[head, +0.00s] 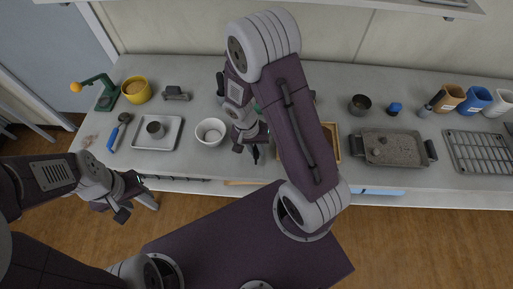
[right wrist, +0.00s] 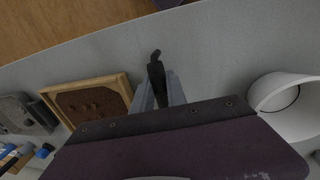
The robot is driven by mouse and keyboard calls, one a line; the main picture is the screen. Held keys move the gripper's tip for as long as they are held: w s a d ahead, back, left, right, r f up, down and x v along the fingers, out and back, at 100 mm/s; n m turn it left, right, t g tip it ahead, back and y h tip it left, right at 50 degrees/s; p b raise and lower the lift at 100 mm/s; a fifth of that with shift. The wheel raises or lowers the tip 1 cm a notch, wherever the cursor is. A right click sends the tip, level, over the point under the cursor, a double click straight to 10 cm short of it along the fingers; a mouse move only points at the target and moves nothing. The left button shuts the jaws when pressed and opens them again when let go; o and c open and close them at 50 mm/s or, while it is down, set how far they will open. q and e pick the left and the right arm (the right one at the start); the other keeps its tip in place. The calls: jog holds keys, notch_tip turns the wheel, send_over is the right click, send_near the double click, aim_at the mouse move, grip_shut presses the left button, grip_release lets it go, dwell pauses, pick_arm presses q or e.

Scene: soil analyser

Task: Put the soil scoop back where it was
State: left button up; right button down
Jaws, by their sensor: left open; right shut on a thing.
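My right gripper (head: 249,146) is over the counter, between the white bowl (head: 210,132) and the wooden soil tray (head: 331,142). It is shut on a dark, slim tool, which I take to be the soil scoop (head: 256,154). In the right wrist view the scoop (right wrist: 156,70) stands out between the fingers (right wrist: 160,92), with a bent dark end; the rest is hidden. The soil tray (right wrist: 92,101) and bowl (right wrist: 288,103) flank it there. My left gripper (head: 128,198) is open and empty, in front of the counter edge.
At left are a blue-handled tool (head: 119,131), a metal tray (head: 144,143) with a small cup, a yellow mug (head: 136,90) and a green press (head: 104,92). At right are a handled grey tray (head: 392,148), a wire rack (head: 478,152) and a dark cup (head: 360,104).

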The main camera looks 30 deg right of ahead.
jog(key=shift+f+b, duration=0.55)
dwell(0.4)
jog(key=c, duration=1.3)
grip_release()
jog(key=shift+o, duration=0.2)
notch_tip(320, 180, up, 9)
jog(key=a+p, duration=0.1)
jog(key=shift+w+a, duration=0.2)
jog(key=shift+w, duration=0.2)
